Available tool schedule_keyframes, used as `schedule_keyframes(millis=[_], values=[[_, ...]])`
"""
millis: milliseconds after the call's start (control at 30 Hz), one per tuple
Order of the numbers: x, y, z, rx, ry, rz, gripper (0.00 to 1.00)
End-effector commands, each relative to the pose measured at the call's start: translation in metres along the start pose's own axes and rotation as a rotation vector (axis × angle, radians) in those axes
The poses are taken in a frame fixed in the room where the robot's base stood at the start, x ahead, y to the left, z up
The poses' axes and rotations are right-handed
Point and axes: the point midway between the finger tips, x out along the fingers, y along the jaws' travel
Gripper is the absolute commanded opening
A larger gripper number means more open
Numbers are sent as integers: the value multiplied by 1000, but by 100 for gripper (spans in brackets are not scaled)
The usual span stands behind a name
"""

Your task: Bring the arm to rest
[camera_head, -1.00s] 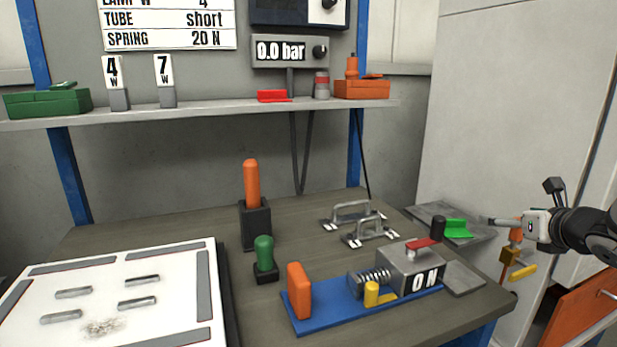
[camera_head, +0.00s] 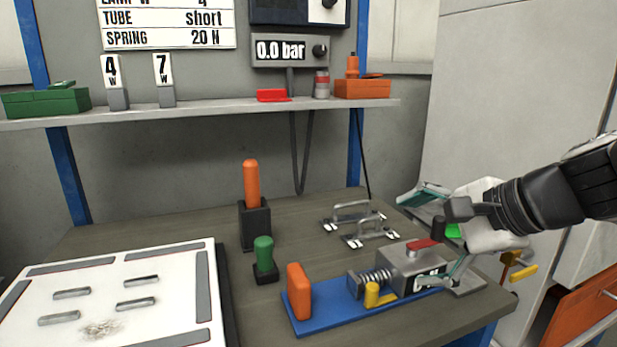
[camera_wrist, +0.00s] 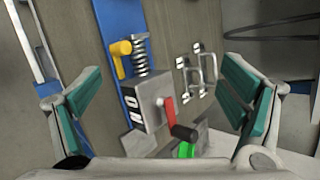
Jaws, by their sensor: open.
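My gripper (camera_head: 441,236) is over the right end of the workbench in the head view, its two teal-padded fingers spread wide. One finger shows in front of the grey block (camera_head: 408,266) marked ON, the other behind it at upper left. In the wrist view my gripper (camera_wrist: 160,105) is open and empty, with the grey block (camera_wrist: 150,100) and its red lever (camera_wrist: 169,112) seen between the fingers. I cannot tell whether a finger touches the block. My arm comes in from the right and hides part of the green piece (camera_head: 453,231).
A blue base (camera_head: 335,308) carries an orange stop (camera_head: 299,291), a spring and a yellow peg (camera_head: 371,294). Metal handles (camera_head: 352,212) lie behind. An orange rod (camera_head: 251,184) and green knob (camera_head: 264,254) stand left. A white board (camera_head: 180,275) lies far left. A shelf (camera_head: 215,113) runs above.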

Motion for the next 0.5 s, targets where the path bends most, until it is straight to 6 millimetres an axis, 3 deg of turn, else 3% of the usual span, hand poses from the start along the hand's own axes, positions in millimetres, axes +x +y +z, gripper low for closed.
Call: schedule_keyframes(millis=[33, 100, 200, 300, 500], values=[[-8, 14, 18, -151, 0, 50, 90], [-17, 38, 34, -361, 7, 132, 90], [-33, 68, 46, -642, 28, 239, 90], [-49, 91, 48, -879, 56, 334, 90], [-77, 118, 41, -1238, 122, 487, 90]])
